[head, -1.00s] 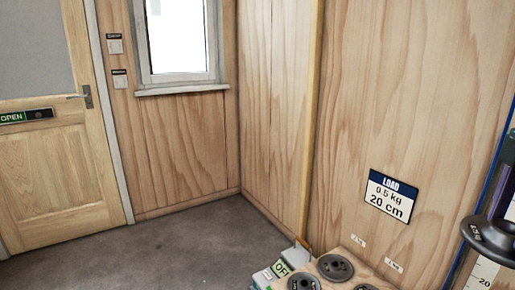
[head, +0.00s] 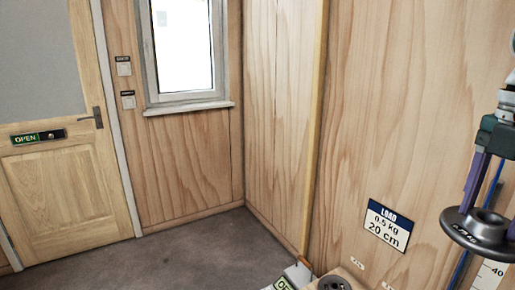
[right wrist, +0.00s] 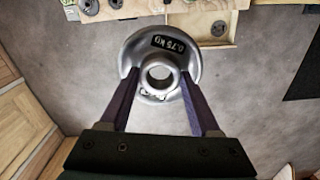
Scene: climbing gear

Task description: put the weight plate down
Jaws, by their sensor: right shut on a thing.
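The weight plate (head: 480,240) is a dark grey disc with a raised hub, at the right edge of the head view. My right gripper (head: 483,208) is shut on its hub from above and holds it in the air in front of the wall. In the right wrist view the plate (right wrist: 160,45) sits between the fingertips of the gripper (right wrist: 160,76), and its black label seems to read 0.75 kg. My left gripper is not in view.
Another dark plate (head: 334,285) shows at the bottom edge of the head view. A load sign (head: 388,226) and a scale strip (head: 488,275) are near the held plate. The floor (head: 180,260) is open.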

